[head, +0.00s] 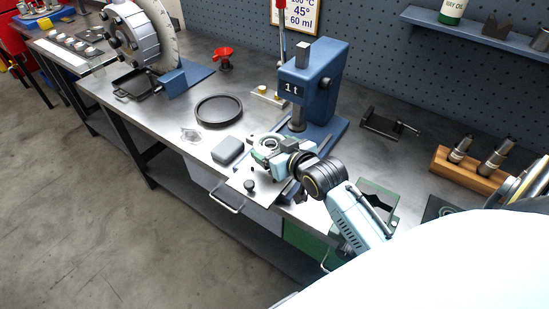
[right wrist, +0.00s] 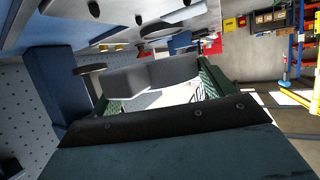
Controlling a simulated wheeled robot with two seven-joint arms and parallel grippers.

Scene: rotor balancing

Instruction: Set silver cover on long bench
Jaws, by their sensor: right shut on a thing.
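My right gripper (head: 268,160) is low over the front edge of the long bench (head: 145,118), in front of the blue press. In the right wrist view, dark blocks and a bright patch show between the green-sided fingers. My left gripper is not in view.
A blue press (head: 321,85) stands behind my right gripper. A grey block (head: 228,150), a black round tray (head: 219,110) and a red funnel (head: 223,58) are on the bench. A wooden block with metal parts (head: 466,169) is at right. Bare bench top lies around the tray.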

